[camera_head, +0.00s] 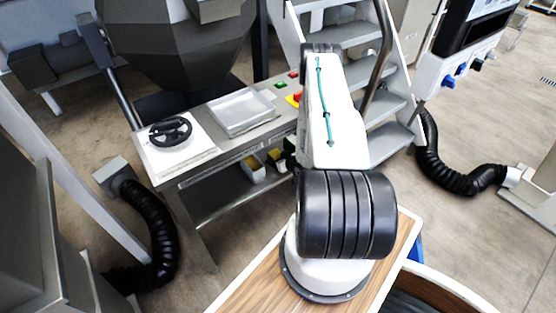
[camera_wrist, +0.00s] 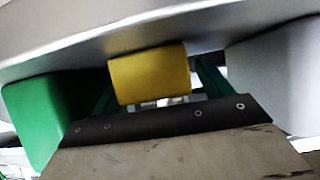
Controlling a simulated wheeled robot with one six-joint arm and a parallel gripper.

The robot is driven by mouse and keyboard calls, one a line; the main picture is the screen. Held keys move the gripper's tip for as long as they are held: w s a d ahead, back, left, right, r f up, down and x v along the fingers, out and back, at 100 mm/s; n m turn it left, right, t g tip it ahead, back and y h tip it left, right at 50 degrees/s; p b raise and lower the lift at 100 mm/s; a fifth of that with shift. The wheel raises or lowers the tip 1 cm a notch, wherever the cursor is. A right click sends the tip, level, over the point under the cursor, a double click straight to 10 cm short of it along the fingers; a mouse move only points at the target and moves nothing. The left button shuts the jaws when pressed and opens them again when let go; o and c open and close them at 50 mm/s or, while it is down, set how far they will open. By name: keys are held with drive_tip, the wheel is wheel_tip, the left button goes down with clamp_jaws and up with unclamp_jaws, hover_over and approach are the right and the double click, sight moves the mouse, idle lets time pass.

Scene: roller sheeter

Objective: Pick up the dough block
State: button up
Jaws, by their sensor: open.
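I cannot make out a dough block for certain. A yellow block-like thing (camera_wrist: 150,75) shows in the middle of the wrist view, under a grey metal edge, and I cannot tell whether it is dough.
A steel table (camera_head: 230,145) holds a shallow clear tray (camera_head: 241,111) and a black handwheel (camera_head: 170,131). A white bin (camera_head: 252,170) stands on its lower shelf. In the wrist view, a green box (camera_wrist: 45,115) and a plate with a dark bolted edge (camera_wrist: 170,120) are close. Metal stairs (camera_head: 385,100) stand behind.

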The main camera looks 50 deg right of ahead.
drive_tip(key=shift+w+d+f, duration=0.1)
drive_tip(key=shift+w+f, duration=0.05)
drive_tip(key=shift+w, duration=0.1)
drive_tip(key=c, duration=1.2)
